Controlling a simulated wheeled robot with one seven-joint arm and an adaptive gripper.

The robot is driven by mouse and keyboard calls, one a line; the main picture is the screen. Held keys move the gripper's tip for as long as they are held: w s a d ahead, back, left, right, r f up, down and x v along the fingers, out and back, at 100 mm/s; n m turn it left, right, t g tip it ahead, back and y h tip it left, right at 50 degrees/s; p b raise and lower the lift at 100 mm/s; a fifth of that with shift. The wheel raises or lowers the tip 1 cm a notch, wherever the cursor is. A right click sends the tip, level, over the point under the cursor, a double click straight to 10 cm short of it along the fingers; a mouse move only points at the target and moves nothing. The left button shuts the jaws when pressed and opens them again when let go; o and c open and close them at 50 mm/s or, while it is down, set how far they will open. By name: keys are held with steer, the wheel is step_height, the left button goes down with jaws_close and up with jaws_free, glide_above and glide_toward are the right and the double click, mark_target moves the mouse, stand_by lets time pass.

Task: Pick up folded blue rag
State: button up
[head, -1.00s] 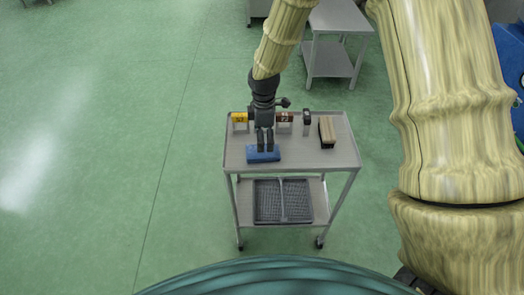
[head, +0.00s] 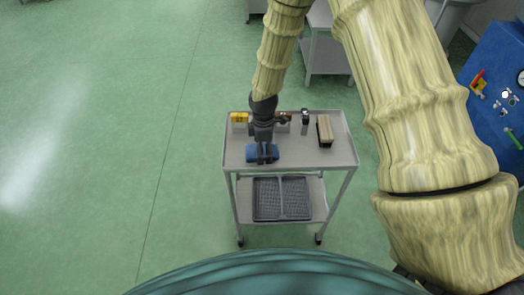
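The folded blue rag (head: 251,153) lies on the top shelf of a grey metal cart (head: 297,162), near its front left. My gripper (head: 265,158) points down at the rag, with its two dark fingers at the rag's middle and covering part of it. Blue shows on both sides of the fingers. The fingers are too small here to tell whether they are closed on the cloth. The rag appears to rest on the shelf.
A yellow item (head: 239,117), a partly hidden brown-labelled item (head: 287,115), a small black-topped item (head: 305,117) and a wooden brush (head: 325,131) stand behind or right of the rag. Dark grey trays (head: 268,199) sit on the lower shelf. The shelf's front right is clear.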

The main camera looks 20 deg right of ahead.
steer(key=c, duration=1.1)
steer(key=shift+r, duration=0.1)
steer(key=shift+r+b, duration=0.5)
steer(key=shift+r, duration=0.35)
steer(key=shift+s+a+r+b, duration=0.1)
steer(key=shift+s+r+b, duration=0.1)
steer(key=shift+r, duration=0.2)
steer(key=shift+s+r+b, duration=0.1)
steer(key=shift+r+b, duration=0.1)
steer(key=shift+r, duration=0.2)
steer(key=s+a+b, duration=0.1)
steer(key=s, duration=0.4)
steer(key=s+a+r+b, duration=0.1)
steer(key=s+a, duration=0.1)
steer(key=s, duration=0.2)
steer(key=s+a+b, duration=0.1)
steer(key=s+a, duration=0.1)
steer(key=s, duration=0.3)
steer(key=shift+s+r+b, duration=0.3)
